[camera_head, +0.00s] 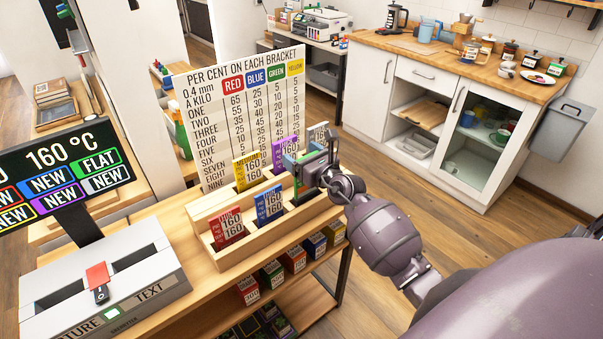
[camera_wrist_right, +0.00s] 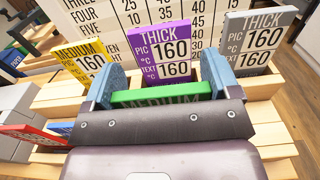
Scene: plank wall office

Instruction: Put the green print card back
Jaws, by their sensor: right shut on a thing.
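The green print card (camera_wrist_right: 160,97) is between the blue fingers of my right gripper (camera_wrist_right: 162,92); mostly its top edge shows. In the head view my right gripper (camera_head: 312,168) is at the right end of the wooden card rack (camera_head: 221,262), at the front row, right of the blue card (camera_head: 270,203) and red card (camera_head: 227,228). The yellow card (camera_head: 248,171), purple card (camera_head: 284,153) and grey card (camera_head: 318,133) stand in the back row. The green card's lower edge is hidden, so I cannot tell whether it sits in a slot. My left gripper is out of view.
A grey machine (camera_head: 105,285) with a red-handled part and a 160 °C display (camera_head: 65,170) are at left. Small boxes (camera_head: 294,258) fill the shelf below. A kitchen counter (camera_head: 440,57) is farther back.

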